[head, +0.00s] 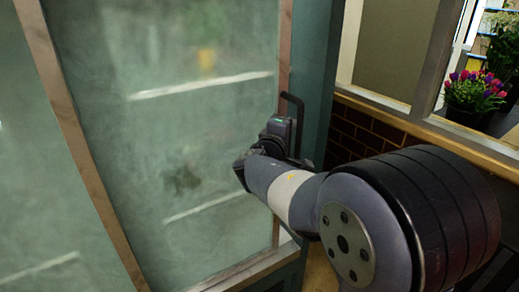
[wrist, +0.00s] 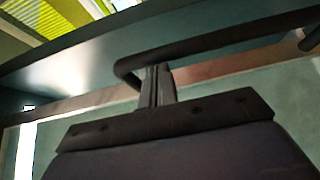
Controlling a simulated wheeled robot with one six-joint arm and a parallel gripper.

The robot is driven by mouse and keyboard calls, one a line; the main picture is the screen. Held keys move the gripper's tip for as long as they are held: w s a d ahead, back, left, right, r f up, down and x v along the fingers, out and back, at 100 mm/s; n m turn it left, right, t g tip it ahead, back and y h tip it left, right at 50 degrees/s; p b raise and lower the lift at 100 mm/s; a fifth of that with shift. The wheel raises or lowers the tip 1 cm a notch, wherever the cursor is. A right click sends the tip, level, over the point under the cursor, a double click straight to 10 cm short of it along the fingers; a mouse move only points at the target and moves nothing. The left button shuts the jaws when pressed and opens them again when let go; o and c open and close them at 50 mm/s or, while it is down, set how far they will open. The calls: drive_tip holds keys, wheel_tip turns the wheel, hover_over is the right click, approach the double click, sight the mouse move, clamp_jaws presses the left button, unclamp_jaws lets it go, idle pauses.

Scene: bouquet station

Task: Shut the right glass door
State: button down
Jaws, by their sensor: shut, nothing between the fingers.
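A frosted glass door (head: 205,120) with a thin brown inner trim and a teal outer frame (head: 312,75) fills the left and middle of the head view. A black bar handle (head: 292,98) stands on its right side; it also crosses the wrist view (wrist: 215,40) as a dark bent bar. My gripper (head: 278,128) is beside the handle in the head view, partly hidden by my wrist. In the wrist view its fingers (wrist: 156,85) are together and empty, close to the handle's bent end. Whether they touch it, and how far the door stands open, I cannot tell.
Another glass panel (head: 35,190) is at the far left. Right of the door are a dark brick wall (head: 365,130), a wooden sill (head: 430,122) and a window, with a pot of purple and red tulips (head: 475,92) behind it. Blurred shelves show through the glass.

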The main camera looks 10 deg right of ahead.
drive_tip(key=w+d+b, duration=0.3)
drive_tip(key=d+b, duration=0.1)
drive_tip(key=d, duration=0.6)
drive_tip(key=shift+b, duration=0.4)
drive_tip(key=shift+w+d+r, duration=0.1)
